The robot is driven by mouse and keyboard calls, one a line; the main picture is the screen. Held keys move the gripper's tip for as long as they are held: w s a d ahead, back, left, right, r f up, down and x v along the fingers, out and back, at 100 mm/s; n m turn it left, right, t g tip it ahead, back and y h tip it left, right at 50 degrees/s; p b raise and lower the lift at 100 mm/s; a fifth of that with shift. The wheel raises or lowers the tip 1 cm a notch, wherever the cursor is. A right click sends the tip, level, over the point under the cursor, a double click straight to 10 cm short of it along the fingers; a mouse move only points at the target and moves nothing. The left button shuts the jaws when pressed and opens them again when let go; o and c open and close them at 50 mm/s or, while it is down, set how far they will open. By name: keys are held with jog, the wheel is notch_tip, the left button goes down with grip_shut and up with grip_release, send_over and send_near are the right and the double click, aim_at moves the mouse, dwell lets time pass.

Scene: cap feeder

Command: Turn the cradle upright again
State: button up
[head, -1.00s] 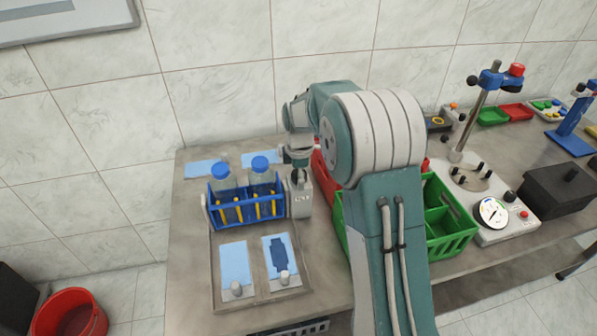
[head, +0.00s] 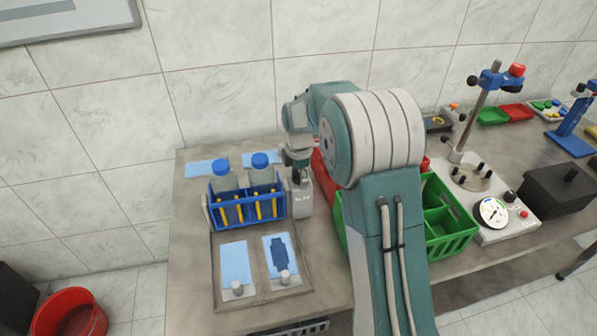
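The cradle (head: 247,213) is a blue open frame with yellow bars, on the left part of the table between a grey side post and a grey drive block (head: 300,198). My gripper (head: 298,172) points down just right of the right bottle, over the top of the drive block. Its fingers are small and partly hidden, so I cannot tell whether they hold anything.
A tray (head: 217,289) with two light-blue pads stands in front of the cradle. Light-blue sheets (head: 206,168) lie behind it. A green divided crate (head: 450,220) and a red bin (head: 325,178) are beside my arm. A gauge stand (head: 492,213) stands farther right.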

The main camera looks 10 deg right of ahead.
dwell(0.3)
jog(key=shift+r+m, duration=0.1)
jog(key=shift+m, duration=0.9)
jog(key=c, duration=1.1)
jog(key=shift+o, duration=0.2)
jog(key=shift+s+n, duration=0.1)
jog(key=shift+n, duration=0.5)
jog(key=o, duration=1.1)
jog(key=shift+c, duration=0.2)
jog(key=shift+d, duration=0.1)
